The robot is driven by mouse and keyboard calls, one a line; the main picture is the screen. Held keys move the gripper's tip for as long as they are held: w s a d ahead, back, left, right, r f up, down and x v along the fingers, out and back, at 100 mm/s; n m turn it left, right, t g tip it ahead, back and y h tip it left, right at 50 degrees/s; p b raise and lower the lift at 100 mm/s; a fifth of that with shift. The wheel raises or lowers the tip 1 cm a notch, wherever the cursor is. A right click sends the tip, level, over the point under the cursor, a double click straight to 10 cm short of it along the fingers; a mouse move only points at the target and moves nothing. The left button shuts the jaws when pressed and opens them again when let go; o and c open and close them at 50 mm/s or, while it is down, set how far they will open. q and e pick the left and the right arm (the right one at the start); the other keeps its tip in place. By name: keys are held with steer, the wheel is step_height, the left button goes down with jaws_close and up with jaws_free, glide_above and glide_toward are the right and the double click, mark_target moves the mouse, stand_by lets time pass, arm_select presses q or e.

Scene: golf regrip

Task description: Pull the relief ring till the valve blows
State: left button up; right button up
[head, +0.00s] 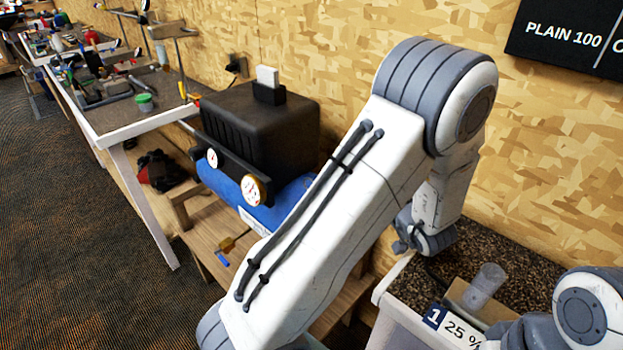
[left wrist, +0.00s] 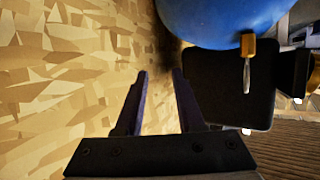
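The compressor has a blue tank (head: 283,208) and a black housing (head: 262,125), with two white dial gauges on its dark front bar. In the left wrist view the blue tank (left wrist: 215,18) is at the top. Beside it, a brass fitting (left wrist: 262,47) with a thin pale metal piece hanging from it sits in front of a black panel; I cannot tell if this piece is the relief ring. My left gripper (left wrist: 159,75) is open and empty, left of the fitting and apart from it. In the head view its fingers are not clear. My right gripper is out of view.
A chipboard wall (head: 350,50) runs behind the compressor and fills the left of the wrist view. A speckled counter (head: 500,250) with a clear cup (head: 487,284) stands at right. A long workbench (head: 130,115) with tools stands at left. Carpet lies open in front.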

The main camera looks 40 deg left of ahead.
mark_target(309, 179)
arm_select(q)
steer(key=s+a+r+n+g+y, duration=0.2)
steer(key=s+n+g+y, duration=0.1)
steer(key=s+g+y, duration=0.5)
steer(key=a, duration=0.3)
steer(key=a+t+h+p, duration=0.1)
steer(key=a, duration=0.3)
steer(key=a+t, duration=0.1)
steer(key=a, duration=0.2)
steer(key=shift+a+r+p, duration=0.25)
steer(key=shift+a+p, duration=0.05)
steer(key=shift+p, duration=0.05)
jaws_close()
steer(key=shift+s, duration=0.1)
stand_by(0.4)
